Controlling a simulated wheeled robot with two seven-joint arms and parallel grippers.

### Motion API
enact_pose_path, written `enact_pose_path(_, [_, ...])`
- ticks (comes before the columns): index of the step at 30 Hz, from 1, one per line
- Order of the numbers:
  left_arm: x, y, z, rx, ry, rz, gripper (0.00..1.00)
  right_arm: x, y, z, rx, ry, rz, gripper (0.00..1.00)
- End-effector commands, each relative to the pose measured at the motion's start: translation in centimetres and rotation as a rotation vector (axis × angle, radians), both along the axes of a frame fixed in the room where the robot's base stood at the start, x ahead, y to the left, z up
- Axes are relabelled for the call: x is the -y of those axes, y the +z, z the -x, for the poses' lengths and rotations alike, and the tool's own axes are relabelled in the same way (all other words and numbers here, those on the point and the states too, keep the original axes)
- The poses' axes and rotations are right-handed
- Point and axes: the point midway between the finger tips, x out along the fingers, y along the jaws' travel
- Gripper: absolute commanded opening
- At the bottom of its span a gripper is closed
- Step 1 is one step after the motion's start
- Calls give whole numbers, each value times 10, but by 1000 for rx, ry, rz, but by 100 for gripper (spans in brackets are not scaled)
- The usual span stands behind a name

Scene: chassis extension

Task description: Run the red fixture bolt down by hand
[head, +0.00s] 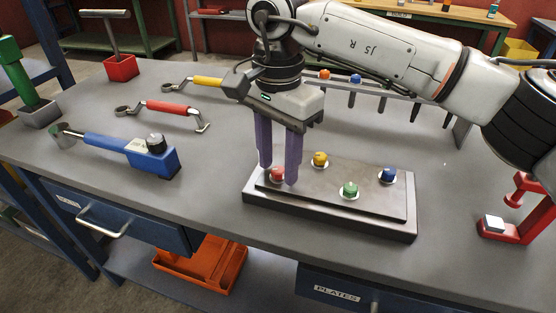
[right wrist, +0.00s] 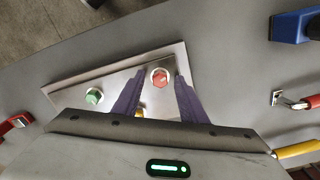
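The red fixture bolt (head: 277,174) sits at the left end of a grey fixture plate (head: 330,219), with a pale washer around its base. My right gripper (head: 278,176) points down over it, with one purple finger on each side. In the right wrist view the red bolt (right wrist: 160,77) shows between the fingertips (right wrist: 160,74), with gaps on both sides, so the gripper looks open. Yellow (head: 320,159), green (head: 350,190) and blue (head: 388,175) bolts also stand on the plate. My left gripper is out of view.
A blue-handled tool (head: 120,146), a red-handled wrench (head: 168,108) and a yellow-handled wrench (head: 207,82) lie left of the plate. A rack (head: 400,90) with orange and blue knobs stands behind. A red clamp-like stand (head: 515,225) is at right.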

Motion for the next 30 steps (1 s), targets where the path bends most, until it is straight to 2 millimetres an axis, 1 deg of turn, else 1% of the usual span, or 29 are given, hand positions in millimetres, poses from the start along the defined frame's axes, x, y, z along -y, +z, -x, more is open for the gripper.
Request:
enact_pose_path(3, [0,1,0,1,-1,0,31,0,-3,0,-1,0,-1,38])
enact_pose_path(8, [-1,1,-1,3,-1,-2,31,0,-3,0,-1,0,-1,38])
enact_pose_path(9, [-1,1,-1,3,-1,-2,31,0,-3,0,-1,0,-1,37])
enact_pose_path(11, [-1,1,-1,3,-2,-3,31,0,-3,0,-1,0,-1,27])
enact_pose_path(15, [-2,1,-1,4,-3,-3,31,0,-3,0,-1,0,-1,3])
enact_pose_path(16, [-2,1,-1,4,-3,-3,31,0,-3,0,-1,0,-1,0])
enact_pose_path(25, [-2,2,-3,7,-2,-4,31,0,-2,0,-1,-32,-1,0])
enact_pose_path(30, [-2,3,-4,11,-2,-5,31,0,-2,0,-1,-113,-1,0])
